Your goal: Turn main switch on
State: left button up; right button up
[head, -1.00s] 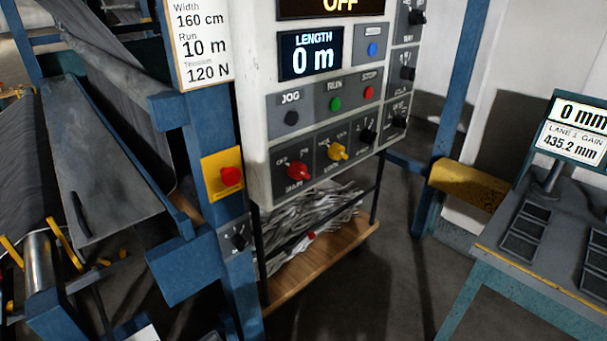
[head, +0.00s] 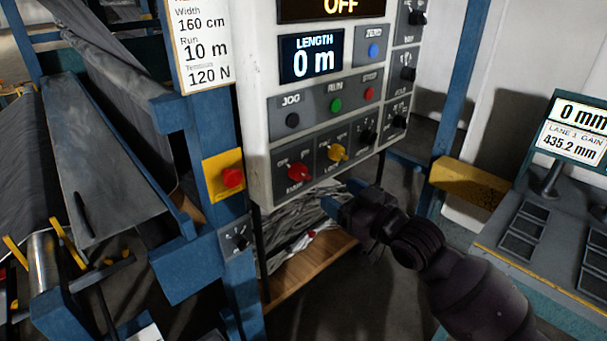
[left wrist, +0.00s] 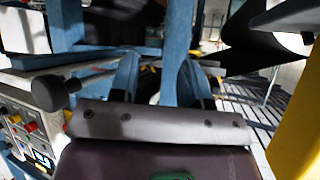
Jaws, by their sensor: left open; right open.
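The main switch (head: 298,172) is a red rotary knob at the lower left of the grey control panel (head: 257,140). The display (head: 335,8) at the panel's top reads OFF. My right gripper (head: 334,203) has come in from the lower right of the head view. Its blue fingers are open and empty, below and to the right of the red knob and apart from it. My left gripper (left wrist: 158,80) shows only in the left wrist view, with its two blue fingers apart and nothing between them.
A yellow knob (head: 337,151) and a black knob (head: 367,137) sit right of the main switch. A red button on a yellow plate (head: 222,191) is on the blue post to the left. A wooden shelf (head: 310,266) lies below the panel. A desk console (head: 490,245) stands at right.

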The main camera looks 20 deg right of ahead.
aim_at(306, 177)
jog(key=shift+m, duration=0.4)
jog(key=x, duration=0.3)
jog(key=p+x, duration=0.1)
jog(key=x, duration=0.3)
jog(key=a+x, duration=0.1)
jog(key=x, duration=0.2)
jog(key=shift+w+f+p, duration=0.1)
jog(key=shift+p, duration=0.2)
jog(key=c, duration=0.9)
